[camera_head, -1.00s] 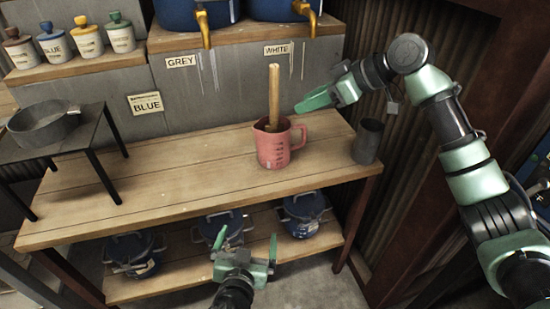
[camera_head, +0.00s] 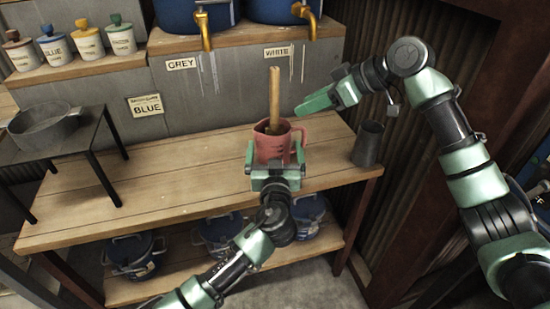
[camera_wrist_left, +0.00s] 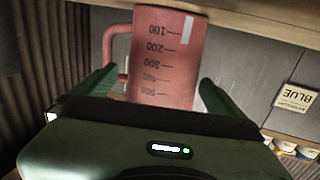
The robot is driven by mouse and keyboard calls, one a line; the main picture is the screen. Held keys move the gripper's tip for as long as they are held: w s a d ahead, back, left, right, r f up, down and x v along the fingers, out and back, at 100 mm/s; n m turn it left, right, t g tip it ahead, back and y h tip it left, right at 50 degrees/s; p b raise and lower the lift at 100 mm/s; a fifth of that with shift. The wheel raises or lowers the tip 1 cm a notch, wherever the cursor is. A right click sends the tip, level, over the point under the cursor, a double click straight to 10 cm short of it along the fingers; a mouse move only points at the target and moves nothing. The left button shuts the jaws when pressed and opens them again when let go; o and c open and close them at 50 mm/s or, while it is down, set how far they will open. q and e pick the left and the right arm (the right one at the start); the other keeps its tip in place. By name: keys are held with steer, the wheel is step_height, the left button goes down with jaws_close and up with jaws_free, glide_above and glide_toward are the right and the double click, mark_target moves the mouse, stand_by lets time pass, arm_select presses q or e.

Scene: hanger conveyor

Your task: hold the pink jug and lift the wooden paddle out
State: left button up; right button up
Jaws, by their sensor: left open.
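The pink jug (camera_head: 268,146) stands upright on the wooden bench, its handle to the right. The wooden paddle (camera_head: 274,95) stands nearly upright in it, its handle sticking up above the rim and its lower end hidden inside. My left gripper (camera_head: 275,155) is open in front of the jug, a finger toward each side of it. In the left wrist view the jug (camera_wrist_left: 167,60) appears upside down between the two spread green fingers, with its scale marks facing me. My right gripper (camera_head: 315,102) is right of the paddle and apart from it; its finger gap cannot be made out.
A grey metal cup (camera_head: 368,143) stands right of the jug. A black stand (camera_head: 85,135) with a grey pan (camera_head: 42,128) is at the left. Brass taps (camera_head: 305,14) hang above the back of the bench. Lidded blue pots sit on the lower shelf. The bench left of the jug is clear.

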arm_select(q)
steer(key=shift+w+a, duration=0.1)
steer(key=shift+w, duration=1.55)
steer(key=c, duration=1.8)
arm_select(e)
steer(key=shift+o, duration=1.2)
steer(key=a+f+m+t, duration=0.1)
steer(key=a+t, duration=0.1)
steer(key=a+f+m+t, duration=0.1)
steer(key=a+f+t, duration=0.1)
steer(key=shift+w+a+f+m, duration=0.15)
steer(key=shift+a+m, duration=0.1)
steer(key=shift+m, duration=0.15)
step_height(320, 180, up, 5)
steer(key=m+t, duration=0.4)
steer(key=t, duration=0.3)
glide_above(278, 115)
steer(key=x, duration=0.4)
steer(key=shift+a, duration=0.2)
